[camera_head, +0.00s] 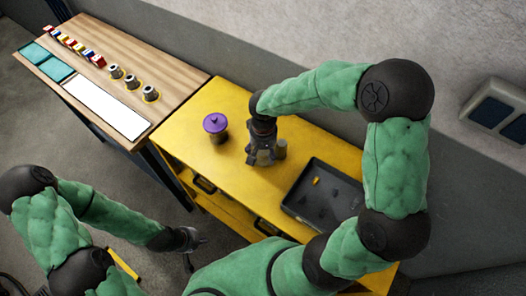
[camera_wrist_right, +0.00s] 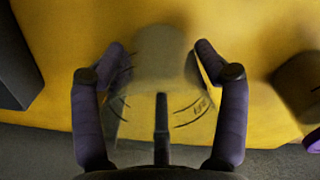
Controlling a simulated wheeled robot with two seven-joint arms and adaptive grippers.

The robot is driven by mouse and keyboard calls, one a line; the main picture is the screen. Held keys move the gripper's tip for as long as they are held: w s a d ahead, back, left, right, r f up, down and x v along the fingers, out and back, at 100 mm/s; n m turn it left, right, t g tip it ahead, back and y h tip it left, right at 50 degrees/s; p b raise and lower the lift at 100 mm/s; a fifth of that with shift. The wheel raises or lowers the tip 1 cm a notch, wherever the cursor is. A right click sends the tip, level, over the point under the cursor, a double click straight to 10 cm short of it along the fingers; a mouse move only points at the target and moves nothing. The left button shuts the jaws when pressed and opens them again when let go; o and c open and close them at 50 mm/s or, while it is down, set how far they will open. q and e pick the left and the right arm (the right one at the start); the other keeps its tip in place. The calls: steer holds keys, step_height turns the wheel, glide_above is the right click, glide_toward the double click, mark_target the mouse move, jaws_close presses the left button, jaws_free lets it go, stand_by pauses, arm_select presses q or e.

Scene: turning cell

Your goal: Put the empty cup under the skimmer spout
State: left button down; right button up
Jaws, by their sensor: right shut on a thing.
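My right gripper (camera_head: 262,157) reaches down over the yellow cabinet top. In the right wrist view its two fingers (camera_wrist_right: 160,75) close on either side of a blurred grey cup (camera_wrist_right: 160,48). In the head view a small grey cylinder (camera_head: 282,148) shows at the right edge of the fingers; I cannot tell whether it is the held cup. My left gripper (camera_head: 195,245) hangs low in front of the cabinet, empty, its fingertips apart. I cannot make out a skimmer spout in either view.
A purple-topped container (camera_head: 216,124) stands left of my right gripper on the yellow cabinet (camera_head: 187,138). A dark tray (camera_head: 303,215) with an orange piece (camera_head: 317,182) lies to the right. The wooden table (camera_head: 165,74) at left holds several grey cylinders (camera_head: 132,82) and coloured blocks.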

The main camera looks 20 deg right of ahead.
steer(key=o, duration=0.9)
steer(key=shift+f, duration=0.1)
steer(key=o, duration=0.4)
